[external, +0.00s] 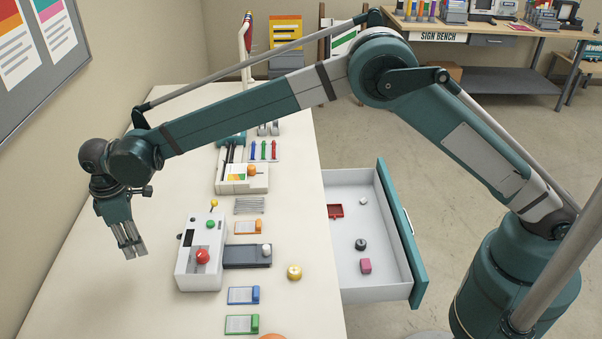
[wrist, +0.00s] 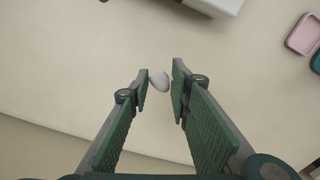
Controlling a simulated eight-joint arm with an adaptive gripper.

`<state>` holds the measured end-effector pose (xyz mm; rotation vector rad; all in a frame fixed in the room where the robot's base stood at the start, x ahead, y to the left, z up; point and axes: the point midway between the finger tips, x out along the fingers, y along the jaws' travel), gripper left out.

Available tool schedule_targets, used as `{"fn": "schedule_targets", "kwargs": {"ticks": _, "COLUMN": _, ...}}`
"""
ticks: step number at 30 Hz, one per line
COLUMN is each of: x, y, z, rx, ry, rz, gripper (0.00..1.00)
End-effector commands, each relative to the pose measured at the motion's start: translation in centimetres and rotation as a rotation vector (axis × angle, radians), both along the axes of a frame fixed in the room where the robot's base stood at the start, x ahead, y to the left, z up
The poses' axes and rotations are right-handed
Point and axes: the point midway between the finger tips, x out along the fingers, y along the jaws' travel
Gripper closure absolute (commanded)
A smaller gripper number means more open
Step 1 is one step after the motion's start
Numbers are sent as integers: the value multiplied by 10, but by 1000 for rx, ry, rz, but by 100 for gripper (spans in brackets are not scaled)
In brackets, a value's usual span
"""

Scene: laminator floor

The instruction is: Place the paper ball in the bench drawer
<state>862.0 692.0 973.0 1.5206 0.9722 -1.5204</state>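A small pale grey-white ball, seemingly the paper ball (wrist: 159,81), shows between my fingertips in the wrist view, near the left finger with a gap to the right one. Whether it touches the left finger I cannot tell. It is not made out in the external view. My gripper (external: 132,251) points down over the left part of the bench top, its fingers apart; they also show apart in the wrist view (wrist: 160,82). The bench drawer (external: 345,236) is pulled open at the bench's right side. A red tray, a small white piece, a black round thing and a pink block lie in it.
A white machine (external: 196,270) with a red knob stands right of my gripper. Further right are a dark block (external: 246,256), a yellow round piece (external: 294,272) and coloured cards (external: 242,295). A wall runs along the left. The bench around the gripper is clear.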

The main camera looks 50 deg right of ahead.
Motion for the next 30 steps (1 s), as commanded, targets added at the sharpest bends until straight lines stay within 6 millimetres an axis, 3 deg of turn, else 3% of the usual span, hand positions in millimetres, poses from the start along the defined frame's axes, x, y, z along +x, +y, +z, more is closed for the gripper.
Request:
{"fn": "schedule_targets", "kwargs": {"ticks": 5, "x": 0, "y": 0, "z": 11, "rx": 0, "ry": 0, "rz": 0, "gripper": 83}}
{"fn": "schedule_targets", "kwargs": {"ticks": 14, "x": 2, "y": -4, "z": 52, "rx": 0, "ry": 0, "rz": -6, "gripper": 83}}
{"fn": "schedule_targets", "kwargs": {"ticks": 23, "x": 31, "y": -78, "z": 55, "rx": 0, "ry": 0, "rz": -118, "gripper": 83}}
{"fn": "schedule_targets", "kwargs": {"ticks": 30, "x": 56, "y": -164, "z": 60, "rx": 0, "ry": 0, "rz": -248, "gripper": 83}}
